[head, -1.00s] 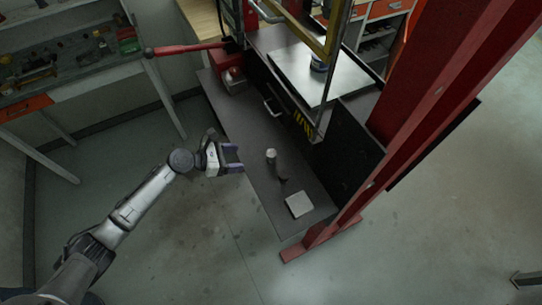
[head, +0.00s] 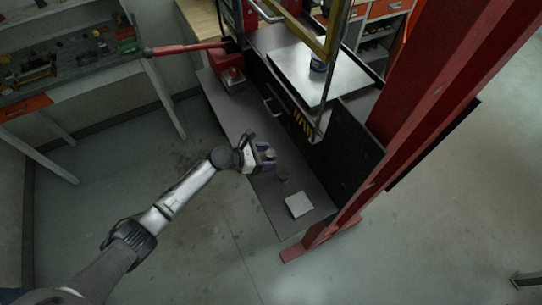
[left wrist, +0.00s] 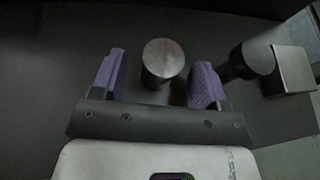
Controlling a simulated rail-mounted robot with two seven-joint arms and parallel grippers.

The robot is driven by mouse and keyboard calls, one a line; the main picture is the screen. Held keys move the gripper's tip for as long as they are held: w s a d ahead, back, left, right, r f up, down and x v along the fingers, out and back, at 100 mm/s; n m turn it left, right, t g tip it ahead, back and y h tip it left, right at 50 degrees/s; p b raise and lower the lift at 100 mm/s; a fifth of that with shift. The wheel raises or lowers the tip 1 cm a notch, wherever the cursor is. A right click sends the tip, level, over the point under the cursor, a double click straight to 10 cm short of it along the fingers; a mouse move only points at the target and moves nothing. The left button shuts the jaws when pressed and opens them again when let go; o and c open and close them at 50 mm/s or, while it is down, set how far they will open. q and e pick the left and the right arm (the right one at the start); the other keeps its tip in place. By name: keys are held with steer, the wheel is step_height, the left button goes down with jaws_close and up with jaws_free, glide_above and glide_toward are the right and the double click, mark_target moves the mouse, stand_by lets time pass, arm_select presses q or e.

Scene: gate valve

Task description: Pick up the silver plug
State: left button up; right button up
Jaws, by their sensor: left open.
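The silver plug (left wrist: 163,60) is a short upright cylinder with a round, slightly reddish-grey top, standing on the dark grey bench shelf (head: 225,115). In the left wrist view it is between the two purple fingers, with a gap on each side. My left gripper (head: 268,157) is open over the shelf, its fingers on either side of the plug. In the head view the gripper mostly hides the plug. My right gripper is not in view.
A dark round-topped piece (left wrist: 257,58) stands just right of the right finger. Beyond it is a square silver block (head: 298,204). A red press post (head: 440,100) and a raised metal plate (head: 305,75) are on the right.

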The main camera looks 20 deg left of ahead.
arm_select(q)
steer(key=shift+w+d+f, duration=0.2)
steer(key=shift+w+d, duration=0.05)
steer(key=shift+d, duration=0.1)
steer(key=shift+c, duration=0.2)
steer(key=c, duration=1.1)
